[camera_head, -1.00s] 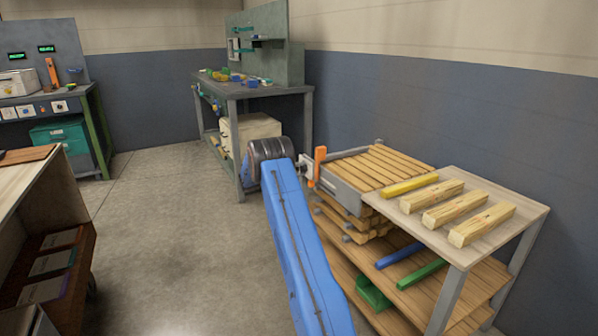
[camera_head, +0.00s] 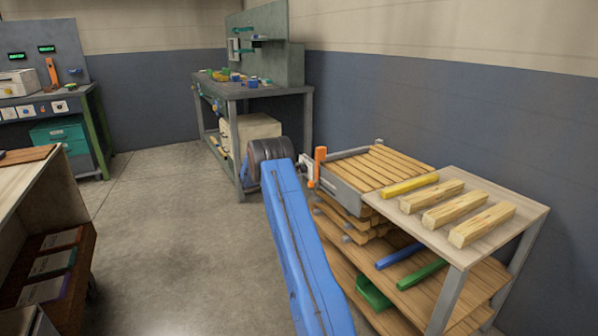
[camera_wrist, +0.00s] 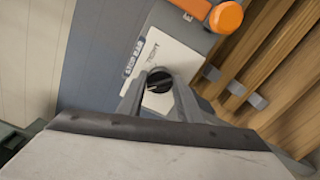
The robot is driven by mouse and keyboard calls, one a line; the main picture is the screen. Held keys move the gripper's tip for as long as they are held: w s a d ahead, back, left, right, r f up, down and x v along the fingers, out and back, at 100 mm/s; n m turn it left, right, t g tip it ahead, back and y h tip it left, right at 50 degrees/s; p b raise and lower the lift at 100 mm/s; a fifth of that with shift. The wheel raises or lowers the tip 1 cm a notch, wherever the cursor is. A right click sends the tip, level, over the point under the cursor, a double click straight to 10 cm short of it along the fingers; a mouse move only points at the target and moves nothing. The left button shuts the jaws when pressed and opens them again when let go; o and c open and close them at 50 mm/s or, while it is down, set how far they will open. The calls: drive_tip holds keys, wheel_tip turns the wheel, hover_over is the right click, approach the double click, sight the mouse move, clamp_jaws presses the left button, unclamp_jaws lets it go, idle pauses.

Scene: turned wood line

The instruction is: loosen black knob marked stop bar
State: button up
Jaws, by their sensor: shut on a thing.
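The black knob (camera_wrist: 158,81) sits on a white plate (camera_wrist: 172,52) labelled "STOP BAR" in the wrist view. My gripper (camera_wrist: 159,88) has its two grey fingers on either side of the knob and is shut on it. The fingers cover part of the knob's sides. In the head view my blue arm reaches up to the left end of the slatted wooden rack (camera_head: 375,170), where the white plate (camera_head: 306,168) shows beside an orange upright part (camera_head: 320,165). The knob is hidden there.
An orange rounded part (camera_wrist: 226,17) is close above the plate in the wrist view. To the right, a table (camera_head: 520,208) bears a yellow bar (camera_head: 410,186) and several wood blocks (camera_head: 455,210). A grey workbench (camera_head: 262,90) stands behind. The floor at left is open.

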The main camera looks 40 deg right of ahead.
drive_tip(key=o, duration=1)
drive_tip(key=shift+a, duration=0.1)
drive_tip(key=shift+o, duration=0.2)
drive_tip(key=shift+w+a, duration=0.1)
drive_tip(key=v, duration=1.7)
drive_tip(key=shift+w+a, duration=0.1)
